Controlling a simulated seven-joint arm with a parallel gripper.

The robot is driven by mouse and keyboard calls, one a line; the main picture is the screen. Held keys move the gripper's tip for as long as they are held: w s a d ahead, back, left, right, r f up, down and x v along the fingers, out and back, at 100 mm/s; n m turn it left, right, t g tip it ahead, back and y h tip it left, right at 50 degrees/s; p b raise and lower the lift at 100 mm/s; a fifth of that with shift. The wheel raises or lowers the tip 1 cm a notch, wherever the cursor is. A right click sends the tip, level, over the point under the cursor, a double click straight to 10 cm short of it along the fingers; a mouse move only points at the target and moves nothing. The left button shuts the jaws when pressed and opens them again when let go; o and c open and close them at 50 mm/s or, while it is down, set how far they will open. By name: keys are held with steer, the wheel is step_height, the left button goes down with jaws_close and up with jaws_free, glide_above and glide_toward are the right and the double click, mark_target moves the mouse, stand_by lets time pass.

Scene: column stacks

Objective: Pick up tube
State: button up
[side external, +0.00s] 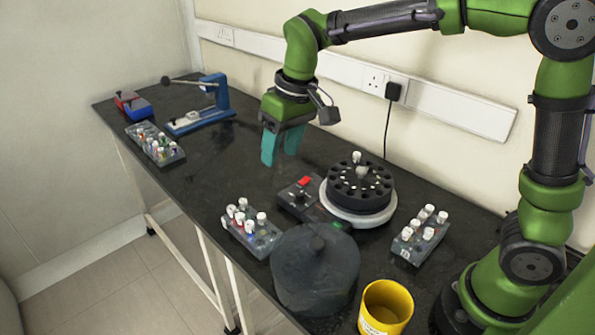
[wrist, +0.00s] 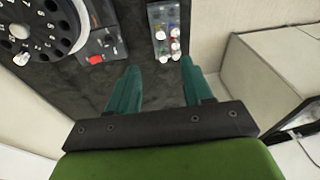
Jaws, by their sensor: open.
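My gripper (side external: 280,148) is open and empty above the bench, with its two teal fingers apart. It also shows in the wrist view (wrist: 157,82). Capped tubes stand in several racks: a front rack (side external: 262,240), a right rack (side external: 408,250) and a far left rack (side external: 172,157). One white-capped tube (side external: 356,157) stands in the black round rotor (side external: 345,190). I cannot tell which tube the task means.
A control box with a red switch (side external: 304,181) adjoins the rotor. A dark round lid (side external: 315,275) and a yellow cup (side external: 386,308) stand at the front. A blue device (side external: 213,100) and a red-blue box (side external: 133,106) are at the far left. The bench below my gripper is clear.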

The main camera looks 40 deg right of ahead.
steer(key=w+a+f+n+g+h, duration=0.1)
steer(key=w+a+f+n+g, duration=0.2)
steer(key=w+a, duration=0.45)
steer(key=t, duration=0.1)
glide_above(240, 215)
steer(key=f, duration=0.9)
steer(key=shift+w+a+f, duration=0.2)
steer(key=shift+a+f, duration=0.1)
steer(key=shift+s+d+f, duration=0.1)
steer(key=shift+d+f, duration=0.05)
steer(key=shift+f, duration=1.2)
steer(key=shift+s+d+f, duration=0.1)
steer(key=shift+d+f, duration=0.05)
steer(key=shift+f, duration=1.2)
steer(key=shift+c, duration=0.3)
jaws_close()
